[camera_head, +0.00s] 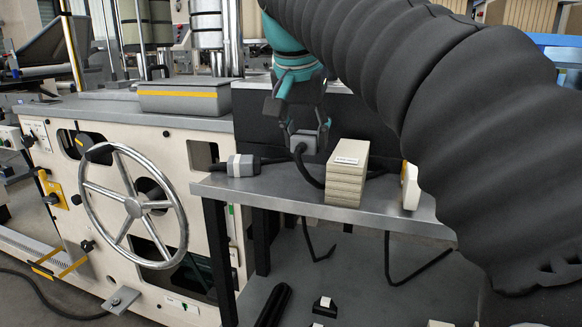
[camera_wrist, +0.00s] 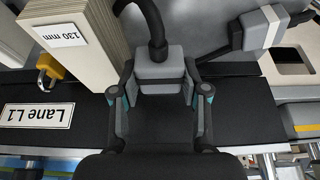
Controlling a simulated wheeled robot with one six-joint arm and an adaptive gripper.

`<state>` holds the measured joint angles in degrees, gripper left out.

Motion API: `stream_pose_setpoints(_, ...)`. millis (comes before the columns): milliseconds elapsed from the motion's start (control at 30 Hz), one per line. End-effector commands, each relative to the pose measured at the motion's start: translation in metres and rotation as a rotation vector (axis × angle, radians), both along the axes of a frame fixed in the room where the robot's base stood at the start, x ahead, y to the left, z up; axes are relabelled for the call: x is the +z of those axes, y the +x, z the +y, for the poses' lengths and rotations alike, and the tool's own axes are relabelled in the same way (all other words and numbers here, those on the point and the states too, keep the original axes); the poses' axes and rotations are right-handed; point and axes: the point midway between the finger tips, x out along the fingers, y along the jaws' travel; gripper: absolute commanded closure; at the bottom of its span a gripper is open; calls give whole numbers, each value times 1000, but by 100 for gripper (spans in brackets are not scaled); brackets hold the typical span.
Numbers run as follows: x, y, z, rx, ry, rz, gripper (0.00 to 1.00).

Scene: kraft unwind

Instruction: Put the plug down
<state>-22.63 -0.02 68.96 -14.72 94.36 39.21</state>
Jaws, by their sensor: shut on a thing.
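My gripper (camera_head: 308,128) is shut on a grey plug (camera_head: 303,143), with a black cable running from its end. In the wrist view the fingers of my gripper (camera_wrist: 160,90) clasp the plug (camera_wrist: 160,70) on both sides. The plug is over the rear of the grey metal shelf (camera_head: 275,187), behind and left of a beige stack; I cannot tell whether it touches the shelf. A second grey connector (camera_head: 241,165) lies at the shelf's left end, and it also shows in the wrist view (camera_wrist: 262,28).
The beige stack (camera_head: 346,175), labelled 130 mm, stands close beside the plug. A white thing (camera_head: 410,186) stands farther right. A chrome handwheel (camera_head: 133,207) is on the machine at left. Shelf space is clear between connector and stack. Cables hang below the shelf.

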Motion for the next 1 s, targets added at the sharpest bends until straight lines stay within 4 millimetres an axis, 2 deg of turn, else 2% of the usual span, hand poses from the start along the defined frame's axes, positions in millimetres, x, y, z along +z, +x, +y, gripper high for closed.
stream_pose_setpoints(100, -12, 6, 18, 3, 0, 1, 100)
stream_pose_setpoints(267, -18, 10, 28, 0, 0, 0, 100)
stream_pose_setpoints(600, -56, 10, 28, -1, 0, 1, 100)
stream_pose_setpoints(1000, -61, 10, 28, -1, 0, 0, 100)
